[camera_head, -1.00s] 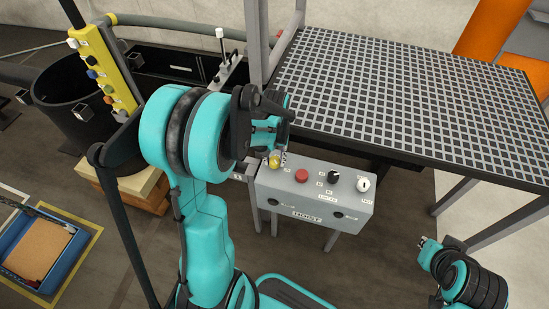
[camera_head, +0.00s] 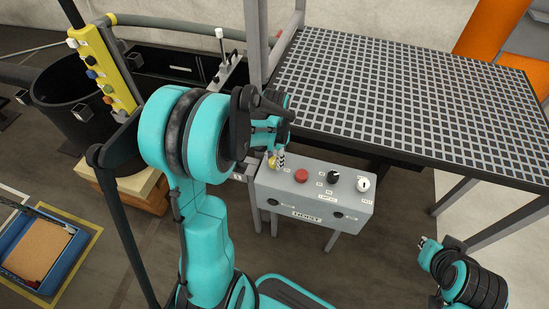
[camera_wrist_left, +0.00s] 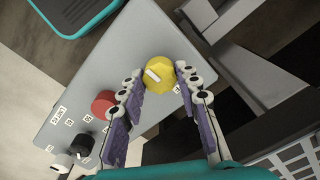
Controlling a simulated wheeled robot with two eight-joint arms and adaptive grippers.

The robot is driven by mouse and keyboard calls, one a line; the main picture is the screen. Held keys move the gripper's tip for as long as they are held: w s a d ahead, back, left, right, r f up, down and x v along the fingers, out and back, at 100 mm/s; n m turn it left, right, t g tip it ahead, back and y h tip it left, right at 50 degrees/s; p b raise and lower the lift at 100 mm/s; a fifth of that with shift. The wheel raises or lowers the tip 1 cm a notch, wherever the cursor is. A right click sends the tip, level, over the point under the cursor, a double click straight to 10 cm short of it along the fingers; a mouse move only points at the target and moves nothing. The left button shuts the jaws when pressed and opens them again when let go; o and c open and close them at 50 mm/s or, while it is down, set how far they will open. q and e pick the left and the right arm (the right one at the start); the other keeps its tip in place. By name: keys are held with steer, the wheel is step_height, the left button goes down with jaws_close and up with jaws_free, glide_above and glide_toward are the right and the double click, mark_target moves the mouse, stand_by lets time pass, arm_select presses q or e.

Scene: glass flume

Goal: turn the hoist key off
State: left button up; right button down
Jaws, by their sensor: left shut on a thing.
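The grey control box (camera_head: 296,201) labelled HOIST stands below the grated table. On its top are a yellow knob (camera_head: 273,163), a red button (camera_head: 301,175), a black knob (camera_head: 333,177) and a pale round switch (camera_head: 363,184). My left gripper (camera_head: 280,158) is over the box's left end, shut on the yellow knob. In the left wrist view its fingers (camera_wrist_left: 160,75) lie on both sides of the yellow knob (camera_wrist_left: 158,74), which has a white mark. My right gripper (camera_head: 427,243) is at the lower right, away from the box; its jaws are too small to judge.
A grated table (camera_head: 410,95) stands behind and to the right of the box. A yellow strip with several coloured knobs (camera_head: 103,70) and a black bin (camera_head: 75,105) are at the left. A blue tray (camera_head: 40,250) lies on the floor. Floor between box and right arm is clear.

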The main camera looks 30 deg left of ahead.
mark_target(275, 160)
arm_select(q)
steer(key=shift+o, duration=0.2)
stand_by(0.4)
steer(key=o, duration=1.1)
step_height(275, 160, up, 12)
steer(key=shift+r, duration=0.1)
steer(key=s+d+n+t, duration=0.1)
steer(key=s+d+t, duration=0.1)
steer(key=s+d, duration=0.1)
steer(key=s+d+n+t, duration=0.1)
steer(key=s+d+t, duration=0.1)
steer(key=s+d, duration=0.2)
steer(key=s+d+r+n+t, duration=0.1)
steer(key=s+d+t, duration=0.2)
steer(key=s+d, duration=0.1)
steer(key=shift+d+n, duration=0.25)
steer(key=shift+n, duration=0.15)
